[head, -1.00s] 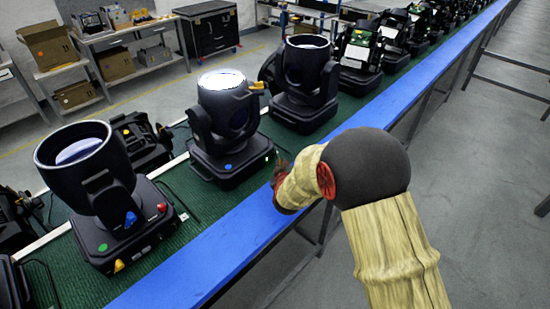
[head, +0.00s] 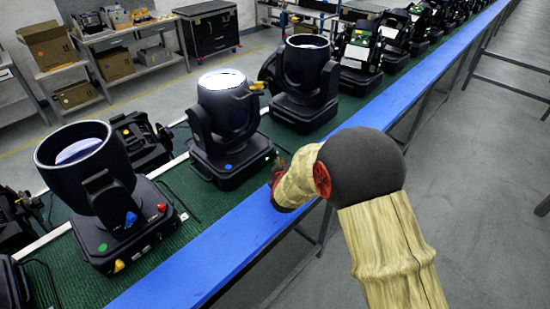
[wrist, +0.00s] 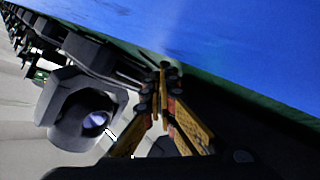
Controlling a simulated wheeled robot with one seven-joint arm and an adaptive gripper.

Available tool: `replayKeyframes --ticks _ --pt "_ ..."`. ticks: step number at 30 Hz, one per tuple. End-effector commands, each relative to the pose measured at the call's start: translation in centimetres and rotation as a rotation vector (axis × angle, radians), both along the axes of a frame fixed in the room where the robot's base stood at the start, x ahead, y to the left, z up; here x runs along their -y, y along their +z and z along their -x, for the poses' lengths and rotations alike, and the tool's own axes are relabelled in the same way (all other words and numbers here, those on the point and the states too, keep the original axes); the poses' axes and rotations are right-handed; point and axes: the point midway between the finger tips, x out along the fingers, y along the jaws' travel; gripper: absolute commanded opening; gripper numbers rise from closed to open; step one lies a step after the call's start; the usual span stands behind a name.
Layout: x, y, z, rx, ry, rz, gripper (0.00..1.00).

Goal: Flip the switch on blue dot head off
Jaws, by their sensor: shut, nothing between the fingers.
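The blue dot head (head: 223,112) stands upright on the green bench top in the middle of the head view, its top lens bright white. A small blue dot (head: 228,167) marks the front of its black base (head: 235,160). Its switch cannot be made out. My gripper (head: 279,168) is at the right end of that base, above the blue bench edge; whether it touches cannot be told. In the wrist view my gripper (wrist: 163,88) is shut with nothing held, its tips together near dark parts in shadow. A head with a lit lens (wrist: 82,115) shows at left there; which one is unclear.
A green dot head (head: 92,190) stands at left, another head (head: 302,80) behind right, and several more recede along the bench. The blue bench edge (head: 200,268) runs diagonally below my arm. Grey floor (head: 470,200) is open at right.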

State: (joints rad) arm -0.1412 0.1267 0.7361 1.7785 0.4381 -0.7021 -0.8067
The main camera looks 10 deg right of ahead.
Motion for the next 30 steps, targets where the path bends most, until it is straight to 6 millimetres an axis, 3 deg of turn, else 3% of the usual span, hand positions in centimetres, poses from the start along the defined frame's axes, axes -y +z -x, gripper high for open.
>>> replayKeyframes --ticks 30 --pt "0.05 0.01 0.10 0.000 0.000 0.001 0.00"
